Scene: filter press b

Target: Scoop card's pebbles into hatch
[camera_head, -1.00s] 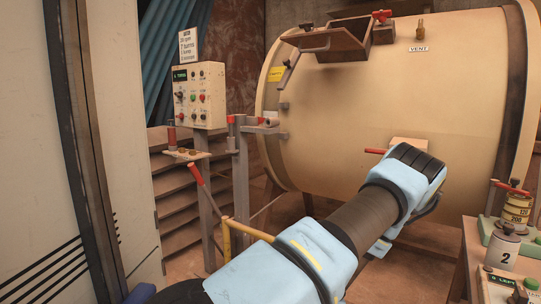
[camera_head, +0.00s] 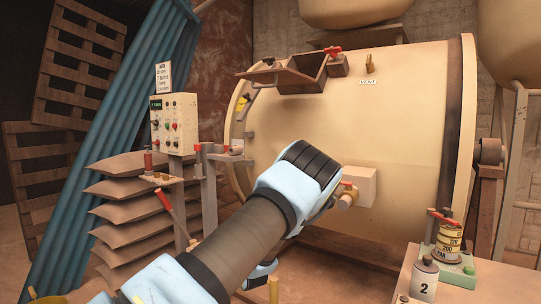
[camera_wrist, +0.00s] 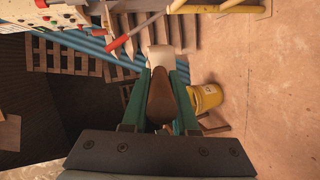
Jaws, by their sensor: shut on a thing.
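My gripper (camera_wrist: 160,72) shows in the wrist view with two green fingers shut on a scoop-like tool (camera_wrist: 161,100). The tool has a brown part between the fingers and a pale end beyond them; I cannot tell whether it holds pebbles. In the head view the fingers and tool are hidden behind my wrist, which overlaps the tank front. The brown box-shaped hatch (camera_head: 304,74) is on top of the cream tank (camera_head: 400,130), above my wrist, with its flap raised to the left. A white printed card (camera_head: 163,77) stands above the control panel; its text is too small to read.
The control panel (camera_head: 174,122) and a post with red levers stand left of the tank. A yellow bucket (camera_wrist: 206,97) stands on the floor.

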